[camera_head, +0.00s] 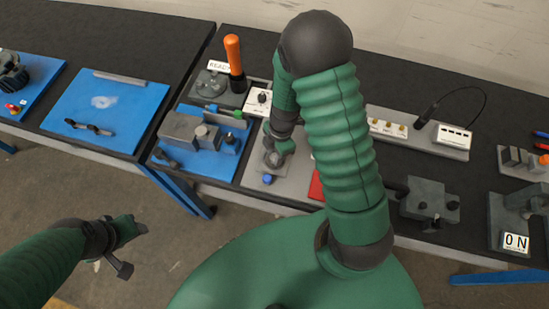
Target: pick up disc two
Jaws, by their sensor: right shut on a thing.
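My right arm reaches down from the middle of the view, and its gripper (273,156) is at a grey plate (257,177) on the near part of the table. It is shut on a small grey round piece, which seems to be a disc (272,160); the fingers and wrist partly hide it. I cannot read a number on it, nor tell whether it touches the plate. My left gripper (138,243) hangs low at the left, over the floor in front of the table, apart from everything; its jaw opening is unclear.
A blue knob (267,180) is just in front of the right gripper. A blue fixture with grey blocks (187,130) stands left of it, and an orange-handled tool (234,55) stands upright behind. A red piece (316,186) is close on the right, partly behind my arm.

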